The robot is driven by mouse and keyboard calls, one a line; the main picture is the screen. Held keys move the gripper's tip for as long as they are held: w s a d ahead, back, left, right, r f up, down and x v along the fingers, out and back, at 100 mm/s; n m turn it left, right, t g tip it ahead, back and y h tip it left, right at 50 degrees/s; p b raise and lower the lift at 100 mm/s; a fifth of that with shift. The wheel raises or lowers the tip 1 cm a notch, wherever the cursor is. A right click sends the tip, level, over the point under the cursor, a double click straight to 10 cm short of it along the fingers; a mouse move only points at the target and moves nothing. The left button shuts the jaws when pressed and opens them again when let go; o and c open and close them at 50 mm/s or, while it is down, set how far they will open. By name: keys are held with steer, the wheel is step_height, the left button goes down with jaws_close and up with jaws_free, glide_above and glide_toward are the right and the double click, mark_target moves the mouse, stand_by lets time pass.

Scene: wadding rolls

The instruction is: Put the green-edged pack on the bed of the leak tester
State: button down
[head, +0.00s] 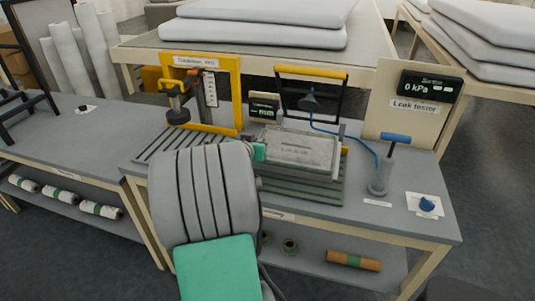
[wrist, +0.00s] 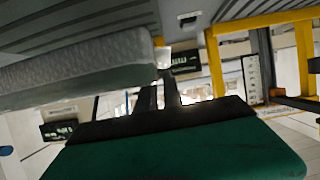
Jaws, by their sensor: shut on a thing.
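A pale grey, slab-like pack (head: 300,150) lies level over the ribbed grey bed (head: 318,190) of the leak tester in the head view. I cannot tell whether it touches the bed. My arm hides the ground left of the bed. The tester's raised frame (head: 312,72) has a yellow bar.
A yellow-framed machine (head: 238,95) stands left of the tester. A blue-handled pump (head: 383,170) with a hose and a blue knob on a white plate (head: 428,205) stand to the right. A display (head: 430,87) reads 0 kPa. The left table (head: 65,130) has free room.

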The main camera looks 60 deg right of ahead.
steer(key=d+f, duration=0.1)
steer(key=f, duration=0.1)
steer(key=s+d+f, duration=0.1)
steer(key=f, duration=0.1)
steer(key=d+f+p, duration=0.1)
steer(key=f, duration=0.1)
steer(key=shift+s+f, duration=0.2)
steer(key=shift+f, duration=0.4)
steer(key=c, duration=1.5)
jaws_free()
steer(key=shift+a, duration=0.1)
steer(key=shift+r, duration=0.15)
